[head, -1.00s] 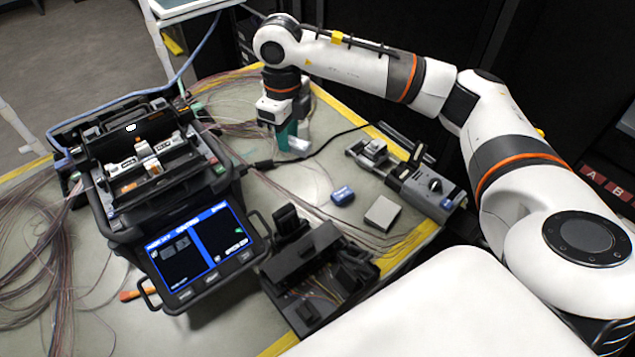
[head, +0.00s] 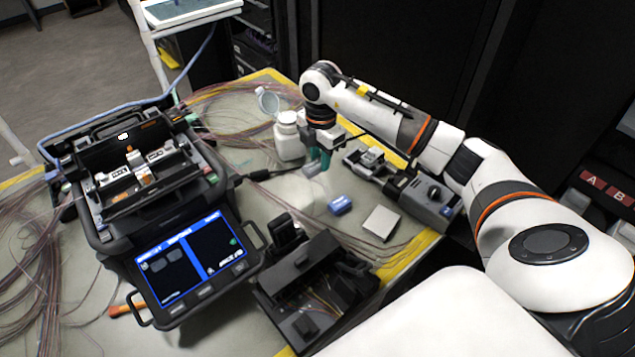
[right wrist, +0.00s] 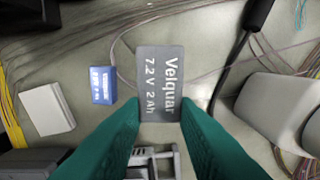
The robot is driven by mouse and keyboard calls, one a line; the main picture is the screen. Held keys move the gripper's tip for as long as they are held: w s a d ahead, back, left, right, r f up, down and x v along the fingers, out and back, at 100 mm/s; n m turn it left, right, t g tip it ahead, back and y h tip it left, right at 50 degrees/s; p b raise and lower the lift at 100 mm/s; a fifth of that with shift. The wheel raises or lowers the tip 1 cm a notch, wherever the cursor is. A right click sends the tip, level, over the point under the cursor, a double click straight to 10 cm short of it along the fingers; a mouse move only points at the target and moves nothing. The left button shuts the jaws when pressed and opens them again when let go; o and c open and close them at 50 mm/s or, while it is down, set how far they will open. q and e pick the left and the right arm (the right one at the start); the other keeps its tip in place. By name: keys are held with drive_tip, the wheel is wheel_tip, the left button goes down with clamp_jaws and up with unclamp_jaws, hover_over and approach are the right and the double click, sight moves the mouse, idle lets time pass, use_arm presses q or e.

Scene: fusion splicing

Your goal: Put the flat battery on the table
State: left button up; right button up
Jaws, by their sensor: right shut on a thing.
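My right gripper (head: 317,164) has teal fingers, which also show in the right wrist view (right wrist: 160,110). It is shut on a grey battery (right wrist: 160,80) printed "Velquar 7.2 V 2 Ah". The battery looks held above the table (head: 240,290), its printed face towards the wrist camera. In the head view the battery is hard to make out at the fingertips. No mark shows whether it is flat. My left gripper is not in view.
A blue block (head: 339,205) and a white square block (head: 380,222) lie near the gripper. A white bottle (head: 289,142) stands left of it. A grey device (head: 425,195) is to the right. The splicer (head: 180,255) and black tray (head: 320,270) are nearer.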

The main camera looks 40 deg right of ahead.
sight(320, 187)
wheel_tip(320, 187, down, 7)
drive_tip(key=shift+f, duration=0.1)
idle(0.3)
drive_tip(key=shift+f, duration=0.15)
drive_tip(key=o, duration=1)
